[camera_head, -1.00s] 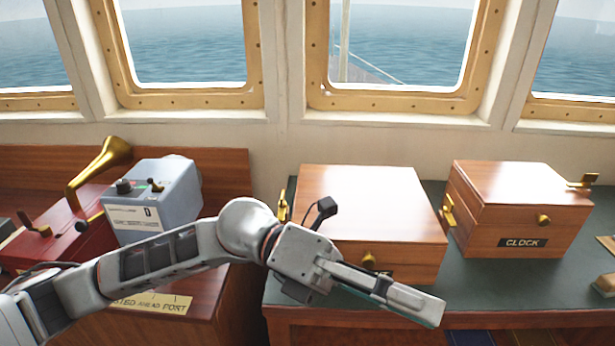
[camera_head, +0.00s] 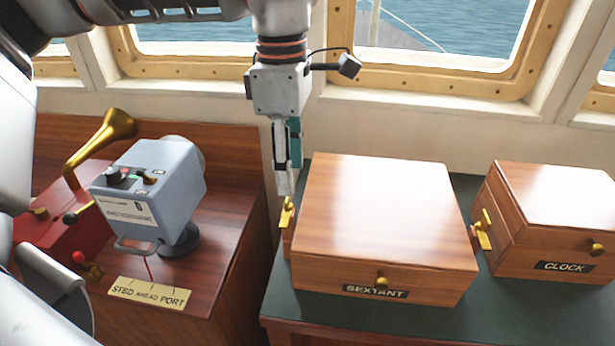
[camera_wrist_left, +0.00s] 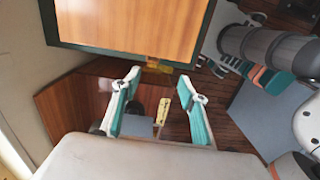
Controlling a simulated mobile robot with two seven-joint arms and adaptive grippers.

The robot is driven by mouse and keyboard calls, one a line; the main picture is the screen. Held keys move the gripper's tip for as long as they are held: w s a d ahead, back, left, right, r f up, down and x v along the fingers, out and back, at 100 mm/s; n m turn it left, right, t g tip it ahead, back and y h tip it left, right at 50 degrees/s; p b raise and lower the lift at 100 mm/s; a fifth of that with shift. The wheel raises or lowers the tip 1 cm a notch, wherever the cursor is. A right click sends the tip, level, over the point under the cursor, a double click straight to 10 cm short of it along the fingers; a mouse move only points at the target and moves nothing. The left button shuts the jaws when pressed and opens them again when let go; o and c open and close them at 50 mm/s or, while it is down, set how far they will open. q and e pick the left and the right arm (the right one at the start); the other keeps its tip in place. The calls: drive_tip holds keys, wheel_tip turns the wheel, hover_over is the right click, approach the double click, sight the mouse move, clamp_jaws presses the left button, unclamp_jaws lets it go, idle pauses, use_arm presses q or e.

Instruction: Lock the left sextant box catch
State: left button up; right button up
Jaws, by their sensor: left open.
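The wooden sextant box (camera_head: 385,220) stands closed on the green-topped desk, with a brass knob and a SEXTANT label on its front. Its left brass catch (camera_head: 287,216) is on the left side, near my gripper; whether it is locked is not clear. My left gripper (camera_head: 284,188) points down just above that catch, apart from it as far as I can see. In the left wrist view the gripper (camera_wrist_left: 163,100) is open with nothing between its fingers, and the sextant box (camera_wrist_left: 130,25) fills the top. A small brass part, probably the catch (camera_wrist_left: 158,66), lies at the box edge. My right gripper is not seen.
The clock box (camera_head: 560,225) stands to the right, with brass hardware (camera_head: 482,232) in the narrow gap between. On the left console (camera_head: 215,285) are a grey-blue instrument (camera_head: 160,190), a brass horn (camera_head: 105,135) and a red box. Windows are behind.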

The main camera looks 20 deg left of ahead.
sight(286, 208)
use_arm(q)
drive_tip(key=shift+w+a+r, duration=0.4)
drive_tip(key=shift+w+a, duration=0.05)
drive_tip(key=shift+a, duration=0.2)
wheel_tip(286, 208, down, 8)
drive_tip(key=shift+r, duration=0.25)
drive_tip(key=c, duration=1.1)
